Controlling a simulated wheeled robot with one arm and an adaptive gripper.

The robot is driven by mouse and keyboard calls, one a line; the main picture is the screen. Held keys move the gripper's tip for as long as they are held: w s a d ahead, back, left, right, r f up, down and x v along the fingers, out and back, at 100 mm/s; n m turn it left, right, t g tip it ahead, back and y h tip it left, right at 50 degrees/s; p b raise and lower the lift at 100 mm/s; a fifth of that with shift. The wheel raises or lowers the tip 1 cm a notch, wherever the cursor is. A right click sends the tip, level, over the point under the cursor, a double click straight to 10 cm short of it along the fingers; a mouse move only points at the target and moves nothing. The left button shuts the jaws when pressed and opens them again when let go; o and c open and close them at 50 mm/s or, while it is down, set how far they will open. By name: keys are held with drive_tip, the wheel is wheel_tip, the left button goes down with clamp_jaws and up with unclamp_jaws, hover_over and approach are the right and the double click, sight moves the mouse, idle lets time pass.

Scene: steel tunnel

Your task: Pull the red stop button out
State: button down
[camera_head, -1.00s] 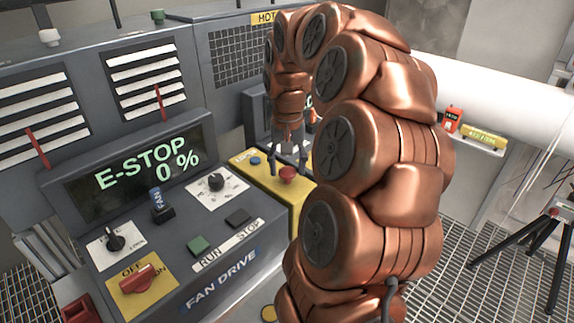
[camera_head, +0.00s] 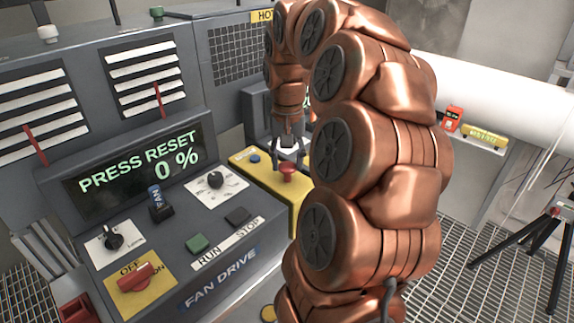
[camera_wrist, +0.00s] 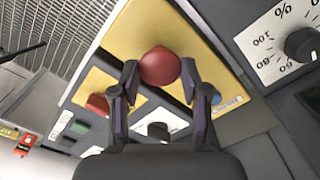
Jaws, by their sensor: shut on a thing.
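The red stop button (camera_head: 287,172) is a round mushroom knob on the yellow panel (camera_head: 265,177) to the right of the fan drive console. It also shows in the wrist view (camera_wrist: 160,66), where its red head sits between the two fingertips. My gripper (camera_wrist: 160,80) is shut on the button, with one finger on each side. In the head view my gripper (camera_head: 287,158) comes down from above onto the button, and my arm partly covers the panel. The display (camera_head: 137,165) reads "PRESS RESET 0 %".
A blue button (camera_head: 254,158) sits near the red one on the yellow panel. The console carries a black dial (camera_head: 215,180), a green button (camera_head: 197,243), a red switch (camera_head: 135,277) and a black knob (camera_head: 111,238). A tripod (camera_head: 540,235) stands at the right over floor grating.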

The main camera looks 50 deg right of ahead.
sight(287, 165)
drive_tip(key=shift+r, duration=0.4)
drive_tip(key=c, duration=0.6)
unclamp_jaws()
drive_tip(key=shift+o, duration=0.2)
wheel_tip(287, 165, up, 12)
idle(0.7)
